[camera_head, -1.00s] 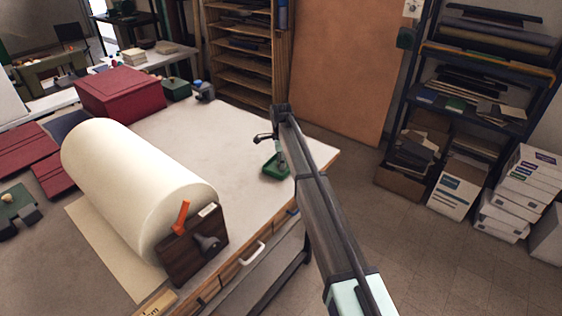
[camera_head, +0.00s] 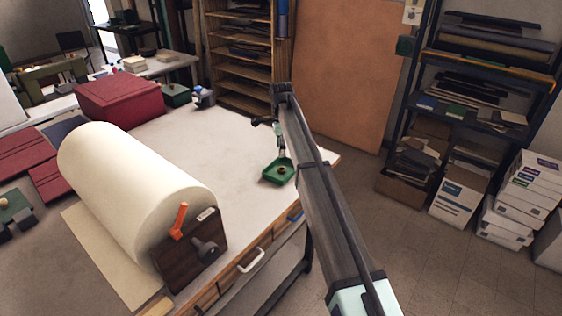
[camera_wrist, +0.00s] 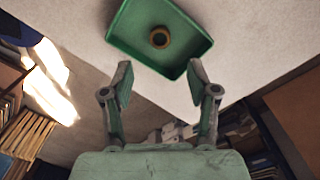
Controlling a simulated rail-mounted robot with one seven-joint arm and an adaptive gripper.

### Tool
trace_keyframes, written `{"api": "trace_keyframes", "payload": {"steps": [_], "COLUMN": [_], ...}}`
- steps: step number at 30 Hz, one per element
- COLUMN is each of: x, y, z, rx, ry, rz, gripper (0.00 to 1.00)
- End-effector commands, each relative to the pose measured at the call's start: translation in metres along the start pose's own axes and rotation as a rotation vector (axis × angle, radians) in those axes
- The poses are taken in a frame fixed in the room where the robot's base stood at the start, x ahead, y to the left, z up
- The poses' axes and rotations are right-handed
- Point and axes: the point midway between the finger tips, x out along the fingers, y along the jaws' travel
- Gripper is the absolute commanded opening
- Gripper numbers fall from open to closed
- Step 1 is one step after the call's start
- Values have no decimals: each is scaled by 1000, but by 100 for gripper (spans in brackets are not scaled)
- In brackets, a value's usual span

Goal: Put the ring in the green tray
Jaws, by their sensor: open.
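The green tray (camera_head: 288,178) lies on the white table near its right edge, partly hidden by my arm. In the wrist view the tray (camera_wrist: 135,48) shows at the top, just ahead of the fingertips. The ring (camera_wrist: 160,37), a small brownish-gold band, lies inside the tray near its middle. It also shows in the tray in the head view (camera_head: 282,170). My gripper (camera_wrist: 160,80) is open and empty, apart from the ring, with a finger at each side.
A large white roll (camera_head: 130,185) with a dark end block (camera_head: 190,255) and orange lever lies on the left of the table (camera_head: 180,145). A red box (camera_head: 120,100) stands behind it. The middle of the table is clear.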

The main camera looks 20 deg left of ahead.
Motion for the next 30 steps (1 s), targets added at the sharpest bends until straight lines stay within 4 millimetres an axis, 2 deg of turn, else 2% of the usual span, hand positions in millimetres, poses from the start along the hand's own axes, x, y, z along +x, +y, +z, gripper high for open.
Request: {"api": "trace_keyframes", "payload": {"steps": [3, 9, 23, 26, 30], "x": [-15, -29, -32, -40, -65], "y": [-1, 0, 0, 0, 0], "z": [0, 0, 0, 0, 0], "rx": [0, 0, 0, 0, 0], "ry": [0, 0, 0, 0, 0], "rz": [-1, 0, 0, 0, 0], "gripper": [59, 59, 59, 59, 59]}}
